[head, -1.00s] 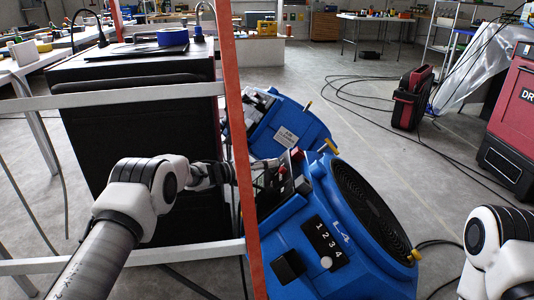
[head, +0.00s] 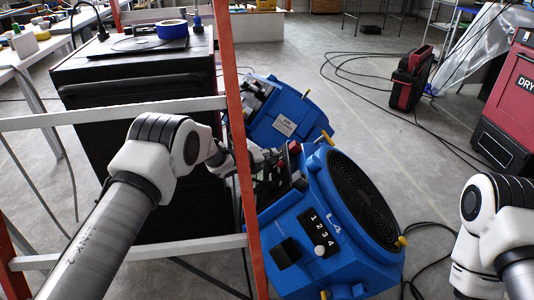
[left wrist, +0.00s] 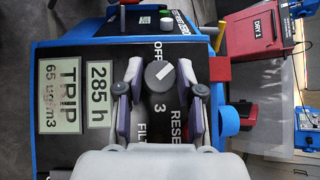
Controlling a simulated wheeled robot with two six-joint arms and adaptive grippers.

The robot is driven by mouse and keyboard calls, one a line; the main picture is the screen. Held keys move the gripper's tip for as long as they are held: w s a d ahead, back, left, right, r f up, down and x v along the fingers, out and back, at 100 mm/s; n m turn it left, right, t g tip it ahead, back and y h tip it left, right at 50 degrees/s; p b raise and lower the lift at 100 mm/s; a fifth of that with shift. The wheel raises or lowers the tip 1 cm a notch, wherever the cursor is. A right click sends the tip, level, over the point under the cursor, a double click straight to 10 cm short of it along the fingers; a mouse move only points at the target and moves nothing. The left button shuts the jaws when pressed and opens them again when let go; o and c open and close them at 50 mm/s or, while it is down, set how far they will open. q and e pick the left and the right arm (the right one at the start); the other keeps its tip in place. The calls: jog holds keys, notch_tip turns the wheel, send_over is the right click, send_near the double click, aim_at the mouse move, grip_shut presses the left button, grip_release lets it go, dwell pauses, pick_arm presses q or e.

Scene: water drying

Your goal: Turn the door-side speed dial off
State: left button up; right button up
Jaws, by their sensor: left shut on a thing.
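A dark round dial (left wrist: 160,75) with a white pointer mark sits on the black control panel (left wrist: 105,50) in the left wrist view. Its mark leans to the upper right, OFF is printed above it and a 3 below it. My left gripper (left wrist: 161,93) has a finger on each side of the dial and is shut on it. In the head view the left gripper (head: 272,160) reaches past an orange post to the panel of the near blue machine (head: 335,262); the dial cannot be made out there. My right arm is at the right edge, its gripper out of view.
The orange post (head: 237,130) and white rails (head: 120,113) stand close around my left arm. A second blue machine (head: 300,107) stands behind the near one. A red block (left wrist: 220,69) juts beside the dial. Cables (head: 375,100) lie on the floor at right.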

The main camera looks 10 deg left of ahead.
pick_arm(q)
jog(key=shift+n, duration=0.3)
jog(key=o, duration=1.2)
jog(key=shift+c, duration=0.2)
